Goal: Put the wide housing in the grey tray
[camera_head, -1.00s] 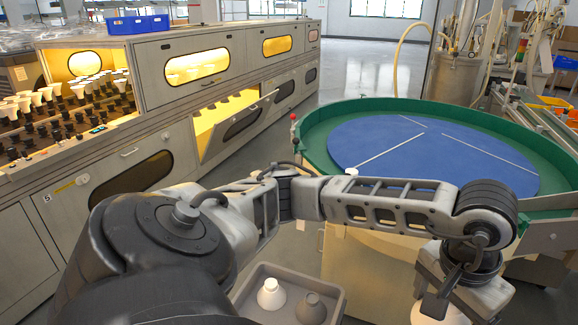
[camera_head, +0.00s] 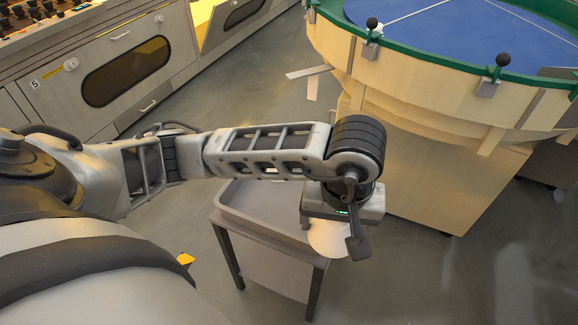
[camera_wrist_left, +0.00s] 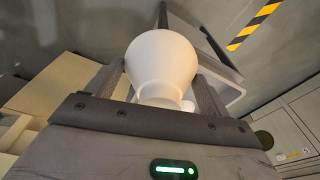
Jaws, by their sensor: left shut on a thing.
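My left gripper (camera_head: 335,232) is shut on a white, rounded housing (camera_head: 327,238), which hangs below the wrist. In the left wrist view the housing (camera_wrist_left: 161,62) sits between the two fingers, its broad round end facing away from the palm and a narrower neck near it. The grey tray (camera_head: 262,230) stands on a small dark-legged stand, below and left of the gripper. The held housing is by the tray's right end; I cannot tell whether it is over the rim. My right gripper is not in view.
A round table with a blue top (camera_head: 450,35) and green rim stands behind, its pale wooden base (camera_head: 440,185) close to the right of the gripper. A grey cabinet (camera_head: 110,75) stands at the back left. The floor at the lower right is clear.

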